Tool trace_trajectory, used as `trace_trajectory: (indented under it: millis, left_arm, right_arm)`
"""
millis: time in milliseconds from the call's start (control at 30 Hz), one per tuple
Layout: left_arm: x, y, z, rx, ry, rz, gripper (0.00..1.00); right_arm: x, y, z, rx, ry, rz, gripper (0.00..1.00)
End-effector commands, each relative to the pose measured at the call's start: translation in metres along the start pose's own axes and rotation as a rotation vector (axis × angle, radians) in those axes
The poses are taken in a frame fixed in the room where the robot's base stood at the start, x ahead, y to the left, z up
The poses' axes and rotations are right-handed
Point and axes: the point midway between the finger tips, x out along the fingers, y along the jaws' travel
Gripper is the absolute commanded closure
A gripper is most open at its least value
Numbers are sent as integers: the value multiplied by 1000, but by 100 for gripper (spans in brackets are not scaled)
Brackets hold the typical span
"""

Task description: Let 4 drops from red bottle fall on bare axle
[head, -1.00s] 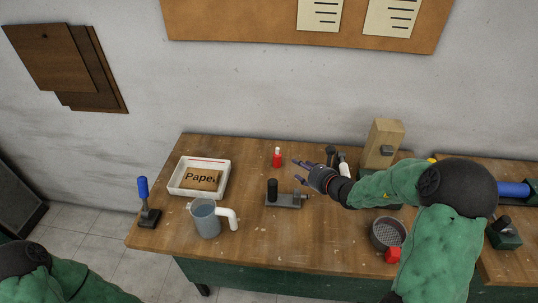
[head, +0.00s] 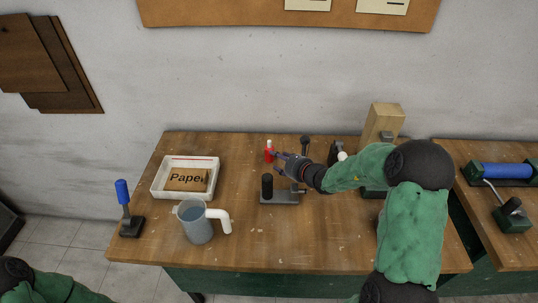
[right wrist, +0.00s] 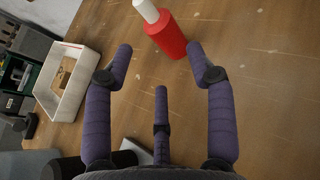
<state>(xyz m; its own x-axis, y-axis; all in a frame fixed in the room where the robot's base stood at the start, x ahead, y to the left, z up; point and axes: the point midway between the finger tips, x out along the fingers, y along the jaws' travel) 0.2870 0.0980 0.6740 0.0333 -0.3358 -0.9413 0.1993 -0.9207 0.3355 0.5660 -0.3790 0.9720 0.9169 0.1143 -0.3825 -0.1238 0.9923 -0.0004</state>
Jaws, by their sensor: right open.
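The red bottle (head: 269,155) with a white cap stands upright at the back of the wooden bench. It also shows large in the right wrist view (right wrist: 172,35). My right gripper (head: 278,158) is open and empty just right of the bottle. In the right wrist view its fingers (right wrist: 160,50) are spread, with the bottle just beyond the tips. A small grey fixture (head: 280,197) with a black upright cylinder (head: 267,186) stands in front of the gripper. I cannot tell clearly which part is the bare axle. My left gripper is out of view.
A white tray (head: 157,190) with a piece marked "Paper" lies at the left. A grey-blue jug (head: 197,224) with a white handle and a blue-handled tool (head: 125,200) stand in front. A wooden block (head: 381,125) stands behind my right arm. The front middle of the bench is clear.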

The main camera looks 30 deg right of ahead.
Motion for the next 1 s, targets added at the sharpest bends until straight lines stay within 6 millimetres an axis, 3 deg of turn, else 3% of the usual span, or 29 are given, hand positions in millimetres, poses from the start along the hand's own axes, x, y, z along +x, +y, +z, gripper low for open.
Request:
trace_trajectory:
  millis: [267,600,900,1000]
  left_arm:
    - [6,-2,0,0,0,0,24]
    - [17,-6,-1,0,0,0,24]
    - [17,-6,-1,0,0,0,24]
    - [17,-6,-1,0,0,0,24]
  right_arm:
    - [20,0,-1,0,1,1,44]
    - [62,-1,-1,1,-1,1,44]
    - [65,-1,0,1,0,0,44]
    - [65,-1,0,1,0,0,72]
